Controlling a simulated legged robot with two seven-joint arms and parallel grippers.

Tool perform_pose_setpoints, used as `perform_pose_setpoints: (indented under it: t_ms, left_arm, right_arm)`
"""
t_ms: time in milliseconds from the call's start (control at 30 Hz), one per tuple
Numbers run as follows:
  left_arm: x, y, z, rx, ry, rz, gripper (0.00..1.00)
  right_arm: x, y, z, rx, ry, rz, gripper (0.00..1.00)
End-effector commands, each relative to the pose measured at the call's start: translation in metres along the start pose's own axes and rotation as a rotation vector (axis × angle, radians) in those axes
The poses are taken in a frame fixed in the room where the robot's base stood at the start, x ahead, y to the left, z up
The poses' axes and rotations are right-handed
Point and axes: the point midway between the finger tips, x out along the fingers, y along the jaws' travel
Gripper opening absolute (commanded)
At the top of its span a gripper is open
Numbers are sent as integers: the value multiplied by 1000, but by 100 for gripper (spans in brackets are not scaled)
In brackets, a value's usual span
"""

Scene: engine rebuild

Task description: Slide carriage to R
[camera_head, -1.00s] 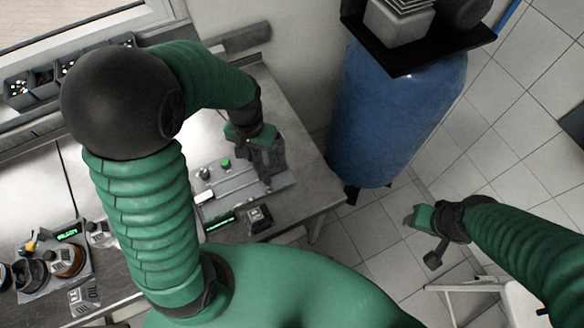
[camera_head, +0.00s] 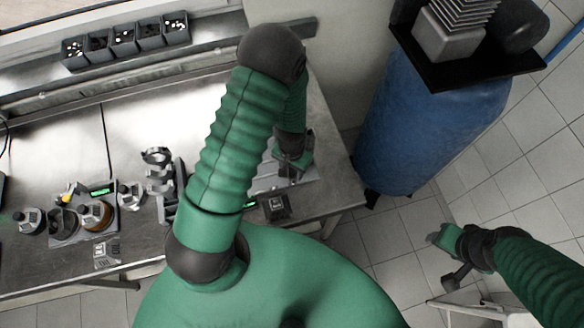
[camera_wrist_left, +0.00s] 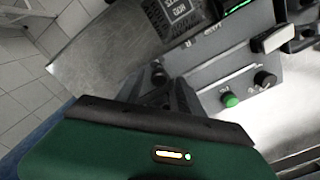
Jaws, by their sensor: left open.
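A grey bench machine (camera_head: 268,184) sits at the right end of the steel table. In the left wrist view its panel (camera_wrist_left: 205,75) shows a letter R mark, a green button (camera_wrist_left: 230,101), a black knob (camera_wrist_left: 264,78) and a pale block (camera_wrist_left: 272,40) along its edge. I cannot tell for sure which part is the carriage. My left gripper (camera_head: 296,160) is over the machine's right end. In the left wrist view its open dark fingers (camera_wrist_left: 165,97) are beside the R end of the panel, around or above a small dark knob (camera_wrist_left: 158,74). My right gripper (camera_head: 443,238) hangs over the floor, away from the table.
A dark labelled block (camera_head: 276,207) stands at the table's front edge. Metal engine parts (camera_head: 157,172) and a tray of round parts (camera_head: 95,214) are to the left. Small bins (camera_head: 123,39) line the back. A blue tank (camera_head: 430,120) stands right of the table.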

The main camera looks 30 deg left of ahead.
Motion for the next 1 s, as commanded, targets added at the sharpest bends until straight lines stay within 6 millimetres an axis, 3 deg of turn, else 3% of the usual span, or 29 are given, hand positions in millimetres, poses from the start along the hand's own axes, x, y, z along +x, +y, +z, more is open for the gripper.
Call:
perform_pose_setpoints:
  t_ms: [267,633,1000]
  left_arm:
    - [4,0,0,0,1,0,45]
    - [4,0,-1,0,1,0,0]
    - [3,0,-1,0,1,0,0]
  right_arm:
    - [0,0,0,0,0,0,51]
    - [0,0,0,0,0,0,51]
    - [0,0,0,0,0,0,51]
